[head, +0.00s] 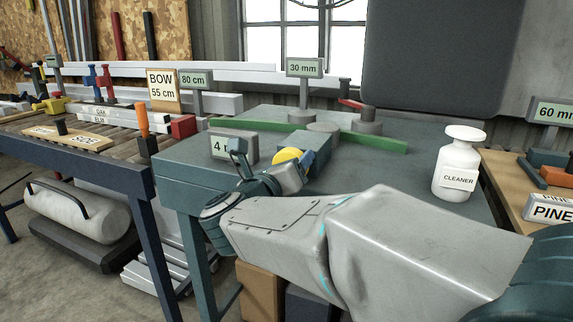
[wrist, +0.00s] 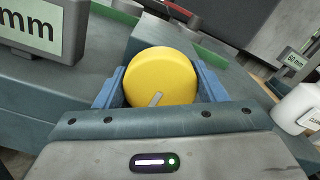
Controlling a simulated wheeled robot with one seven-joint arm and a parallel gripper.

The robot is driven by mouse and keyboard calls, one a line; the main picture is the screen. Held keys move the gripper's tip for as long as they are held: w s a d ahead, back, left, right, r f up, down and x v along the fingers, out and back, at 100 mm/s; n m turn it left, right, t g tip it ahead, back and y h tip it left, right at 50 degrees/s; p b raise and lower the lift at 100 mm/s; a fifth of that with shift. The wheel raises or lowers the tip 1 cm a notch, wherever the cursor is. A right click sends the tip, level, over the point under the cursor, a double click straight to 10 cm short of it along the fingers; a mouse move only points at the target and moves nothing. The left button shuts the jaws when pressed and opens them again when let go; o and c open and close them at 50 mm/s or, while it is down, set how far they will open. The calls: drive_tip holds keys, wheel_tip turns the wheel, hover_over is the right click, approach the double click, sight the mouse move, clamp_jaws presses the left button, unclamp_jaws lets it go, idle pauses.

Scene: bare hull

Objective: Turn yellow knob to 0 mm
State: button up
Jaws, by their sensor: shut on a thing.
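The yellow knob (wrist: 161,78) is a round disc with a pale pointer mark, which points to the lower left in the wrist view. In the head view the knob (head: 287,155) shows on the front of a blue-grey block on the workbench, partly hidden by my gripper. My gripper (wrist: 160,92) has its two blue fingers at the left and right of the knob and is shut on it. A small display (head: 233,147) stands just left of the knob. It reads "4" and then is covered in the head view; "mm" shows in the wrist view (wrist: 32,30).
A white CLEANER bottle (head: 457,165) stands on the bench at the right. A green bar (head: 300,135) and a 30 mm sign (head: 304,68) are behind the knob. A roller table (head: 80,145) with boards lies at the left.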

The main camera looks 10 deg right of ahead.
drive_tip(key=shift+f, duration=0.2)
drive_tip(key=o, duration=1)
drive_tip(key=shift+s, duration=0.1)
drive_tip(key=shift+r, duration=0.1)
drive_tip(key=shift+a, duration=0.1)
drive_tip(key=shift+s+a, duration=0.25)
drive_tip(key=shift+s, duration=0.05)
drive_tip(key=p+v, duration=0.2)
drive_tip(key=v, duration=1.1)
drive_tip(key=shift+d, duration=0.1)
